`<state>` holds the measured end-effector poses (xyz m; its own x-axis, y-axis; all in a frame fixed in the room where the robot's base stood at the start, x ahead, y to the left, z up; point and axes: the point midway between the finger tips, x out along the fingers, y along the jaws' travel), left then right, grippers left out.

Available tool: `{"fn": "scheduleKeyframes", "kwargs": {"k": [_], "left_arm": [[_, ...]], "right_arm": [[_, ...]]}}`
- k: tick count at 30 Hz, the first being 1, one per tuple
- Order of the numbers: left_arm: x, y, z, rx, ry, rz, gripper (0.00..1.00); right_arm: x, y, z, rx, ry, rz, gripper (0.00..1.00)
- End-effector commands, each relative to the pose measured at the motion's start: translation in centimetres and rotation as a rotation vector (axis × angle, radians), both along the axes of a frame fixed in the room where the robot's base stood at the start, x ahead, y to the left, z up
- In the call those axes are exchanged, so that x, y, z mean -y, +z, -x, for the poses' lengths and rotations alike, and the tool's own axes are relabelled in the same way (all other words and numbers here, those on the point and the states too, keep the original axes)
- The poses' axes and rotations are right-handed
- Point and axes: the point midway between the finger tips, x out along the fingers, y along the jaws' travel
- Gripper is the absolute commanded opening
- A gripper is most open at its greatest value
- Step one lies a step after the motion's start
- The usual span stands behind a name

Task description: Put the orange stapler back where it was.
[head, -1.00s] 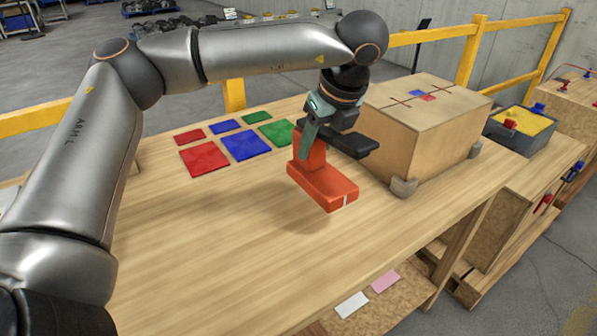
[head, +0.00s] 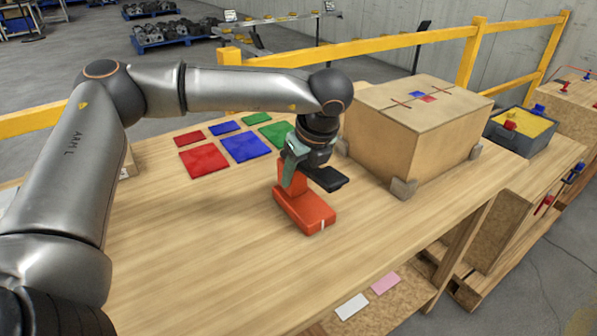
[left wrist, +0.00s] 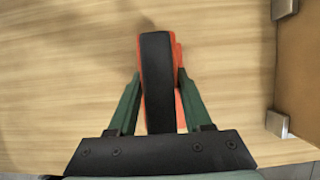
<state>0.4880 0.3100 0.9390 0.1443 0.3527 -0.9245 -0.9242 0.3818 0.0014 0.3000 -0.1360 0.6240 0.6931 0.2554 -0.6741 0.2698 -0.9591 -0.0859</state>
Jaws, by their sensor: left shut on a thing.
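The orange stapler (head: 308,210) is at the middle of the wooden table in the head view, low at the table top; I cannot tell for sure whether its base touches the wood. My left gripper (head: 291,178) is shut on its upright part from above. In the left wrist view the stapler (left wrist: 178,62) shows orange edges around a dark top strip, between the two green fingers (left wrist: 158,100). The fingers hide part of its sides. My right gripper is not in view.
Red (head: 203,159), blue (head: 246,147) and green (head: 277,133) mats lie behind the stapler. A large wooden box (head: 415,135) with grey corner feet stands to the right. A grey bin with yellow contents (head: 522,124) is farther right. The table's front left (head: 200,260) is clear.

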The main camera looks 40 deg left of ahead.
Motion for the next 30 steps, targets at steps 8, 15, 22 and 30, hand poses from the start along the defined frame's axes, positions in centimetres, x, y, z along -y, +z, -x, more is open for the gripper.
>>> {"fn": "scheduleKeyframes", "kwargs": {"k": [8,15,22,30], "left_arm": [[0.0,-0.1,0.0,0.000,0.000,0.000,0.67],[0.0,-0.1,0.0,0.000,0.000,0.000,0.80],[0.2,0.4,0.0,0.002,-0.001,0.001,0.80],[2.0,5.2,0.7,0.004,-0.003,0.002,0.80]], "right_arm": [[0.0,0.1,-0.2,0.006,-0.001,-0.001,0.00],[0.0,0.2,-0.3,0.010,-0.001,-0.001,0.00],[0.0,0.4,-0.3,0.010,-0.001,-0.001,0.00],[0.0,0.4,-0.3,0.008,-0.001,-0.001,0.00]]}}
